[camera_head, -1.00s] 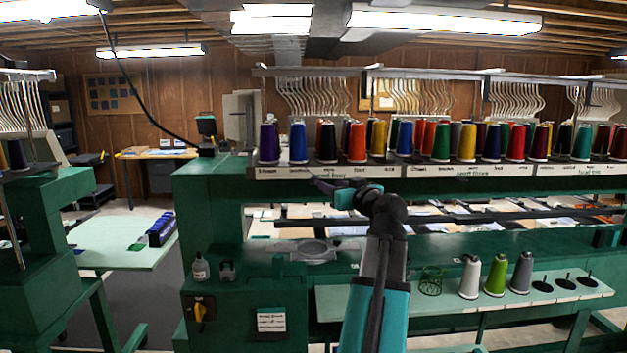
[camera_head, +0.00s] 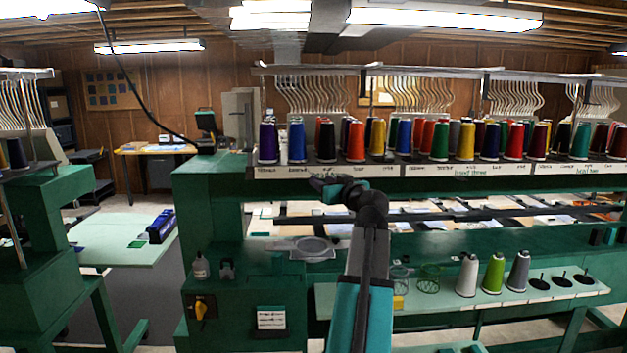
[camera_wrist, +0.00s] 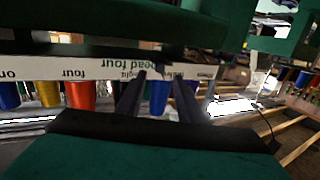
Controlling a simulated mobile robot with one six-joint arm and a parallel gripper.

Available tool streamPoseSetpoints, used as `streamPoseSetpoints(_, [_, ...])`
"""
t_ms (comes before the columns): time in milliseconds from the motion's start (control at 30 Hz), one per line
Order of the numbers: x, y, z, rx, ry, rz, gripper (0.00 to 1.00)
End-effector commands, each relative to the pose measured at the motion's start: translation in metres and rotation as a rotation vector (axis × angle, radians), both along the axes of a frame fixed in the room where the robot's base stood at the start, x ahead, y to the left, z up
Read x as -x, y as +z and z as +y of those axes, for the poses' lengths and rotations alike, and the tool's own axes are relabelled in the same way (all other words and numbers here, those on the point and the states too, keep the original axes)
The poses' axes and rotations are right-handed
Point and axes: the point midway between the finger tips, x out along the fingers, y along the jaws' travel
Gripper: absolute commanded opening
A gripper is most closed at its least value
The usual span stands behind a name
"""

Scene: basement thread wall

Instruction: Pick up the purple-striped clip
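I cannot make out a purple-striped clip in either view. My gripper (camera_head: 322,185) is raised in front of the thread rack, just below its label strip, and is small and dark in the head view. In the wrist view, which looks upside down, its two dark fingers (camera_wrist: 158,98) stand apart with nothing seen between them but a blue cone (camera_wrist: 158,97) in the background. My arm hides part of the green bench and shelf behind it.
A row of thread cones (camera_head: 356,142) stands on the rack.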

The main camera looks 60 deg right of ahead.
Motion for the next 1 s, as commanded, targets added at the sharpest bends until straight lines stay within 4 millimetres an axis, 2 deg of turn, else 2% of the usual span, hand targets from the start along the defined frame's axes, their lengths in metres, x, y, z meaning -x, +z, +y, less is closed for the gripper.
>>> streamPoseSetpoints(400, [-0.034,-0.001,-0.022,0.0,0.001,-0.001,0.34])
streamPoseSetpoints(1000, [-0.036,-0.003,-0.022,0.0,0.002,-0.001,0.34])
